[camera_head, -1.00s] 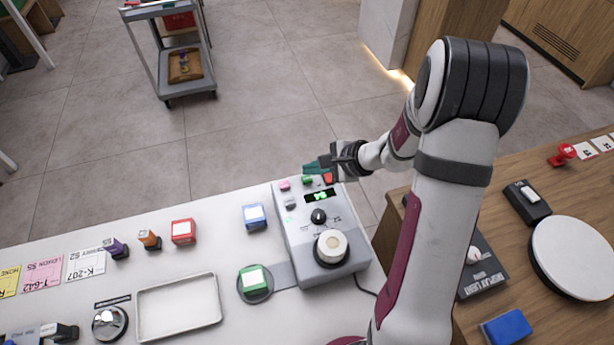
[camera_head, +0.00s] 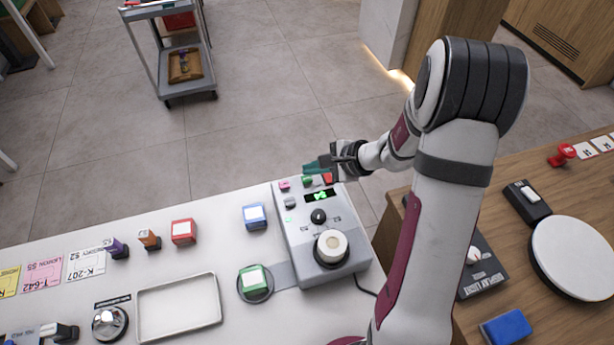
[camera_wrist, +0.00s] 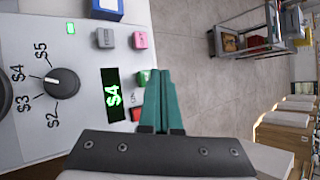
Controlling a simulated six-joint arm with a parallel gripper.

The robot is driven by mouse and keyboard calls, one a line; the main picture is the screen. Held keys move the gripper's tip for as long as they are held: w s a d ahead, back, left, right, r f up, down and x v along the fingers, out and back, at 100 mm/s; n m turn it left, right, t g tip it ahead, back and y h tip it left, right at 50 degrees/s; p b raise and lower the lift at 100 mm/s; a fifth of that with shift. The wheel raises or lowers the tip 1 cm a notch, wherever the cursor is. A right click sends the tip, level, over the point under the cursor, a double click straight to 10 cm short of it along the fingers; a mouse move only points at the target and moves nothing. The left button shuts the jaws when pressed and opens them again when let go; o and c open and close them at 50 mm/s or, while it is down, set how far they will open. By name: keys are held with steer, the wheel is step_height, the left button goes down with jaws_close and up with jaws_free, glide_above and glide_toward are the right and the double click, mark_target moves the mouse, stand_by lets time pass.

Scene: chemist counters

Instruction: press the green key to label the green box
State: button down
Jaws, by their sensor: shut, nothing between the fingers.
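The green key (camera_head: 307,181) is on the top edge of the grey label machine (camera_head: 297,258), between a pink key and a red key. In the wrist view the green key (camera_wrist: 142,77) is partly hidden by my fingers. My gripper (camera_head: 313,167) is shut and empty, with its teal fingertips close above the key row. It also shows in the wrist view (camera_wrist: 161,75), with the tips beside the green key; I cannot tell whether they touch. The green box (camera_head: 253,279) with a white top sits on the round pad left of the machine.
The machine's display (camera_wrist: 112,95) reads S4, and the dial (camera_wrist: 62,82) points toward S4. A blue box (camera_head: 255,216), a red box (camera_head: 184,232), stamps and a metal tray (camera_head: 178,332) stand on the white counter. Open floor lies beyond the counter.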

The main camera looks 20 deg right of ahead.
steer(key=shift+f, duration=0.15)
stand_by(0.7)
steer(key=shift+f, duration=0.25)
